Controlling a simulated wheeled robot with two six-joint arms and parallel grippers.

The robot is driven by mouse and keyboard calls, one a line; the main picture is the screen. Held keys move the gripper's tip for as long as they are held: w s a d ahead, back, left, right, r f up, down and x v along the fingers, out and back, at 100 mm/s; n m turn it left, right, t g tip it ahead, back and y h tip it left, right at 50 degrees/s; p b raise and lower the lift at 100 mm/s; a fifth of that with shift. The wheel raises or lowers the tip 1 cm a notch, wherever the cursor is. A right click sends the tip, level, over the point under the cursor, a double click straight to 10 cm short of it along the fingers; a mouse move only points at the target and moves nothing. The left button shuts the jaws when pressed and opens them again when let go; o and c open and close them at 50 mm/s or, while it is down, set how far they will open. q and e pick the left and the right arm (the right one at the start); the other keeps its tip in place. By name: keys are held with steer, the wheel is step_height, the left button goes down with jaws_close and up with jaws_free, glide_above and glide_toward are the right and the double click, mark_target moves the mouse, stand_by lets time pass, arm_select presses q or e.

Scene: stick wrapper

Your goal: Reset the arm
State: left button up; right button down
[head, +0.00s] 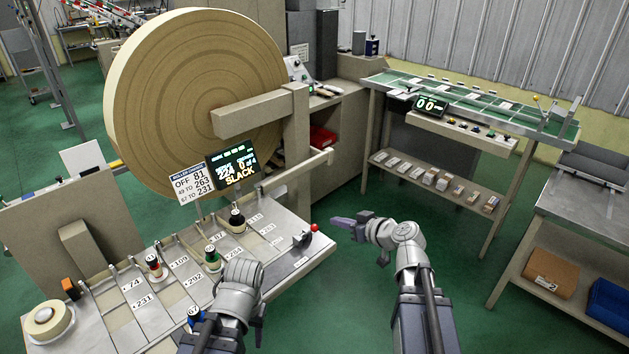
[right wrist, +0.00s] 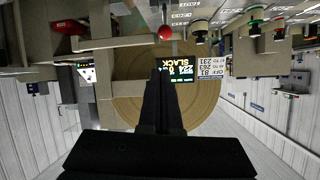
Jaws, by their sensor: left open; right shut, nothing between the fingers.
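In the right wrist view the closed fingers (right wrist: 160,100) stand in front of the display and the big roll.
The panel carries red (head: 153,265), green (head: 212,258) and black (head: 237,220) knobs. Behind it are a display reading SLACK (head: 233,165) and a large tan roll (head: 190,100). A tape roll (head: 47,320) sits at left. A green-topped bench (head: 470,105) and shelf (head: 590,200) stand right, with open floor between.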

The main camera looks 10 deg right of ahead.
steer(key=s+a+f+n+g, duration=0.1)
steer(key=s+a+f+g, duration=0.3)
steer(key=a, duration=0.3)
steer(key=s+a+f+n+g, duration=0.1)
steer(key=s+a+f+g, duration=0.2)
steer(key=s+a+f, duration=0.3)
steer(key=s+a+f+m+g+h, duration=0.2)
steer(key=s+g+h, duration=0.3)
steer(key=s, duration=0.5)
steer(key=f+h, duration=0.1)
steer(key=h, duration=0.1)
steer(key=shift+s+h, duration=0.15)
steer(key=shift+h, duration=0.25)
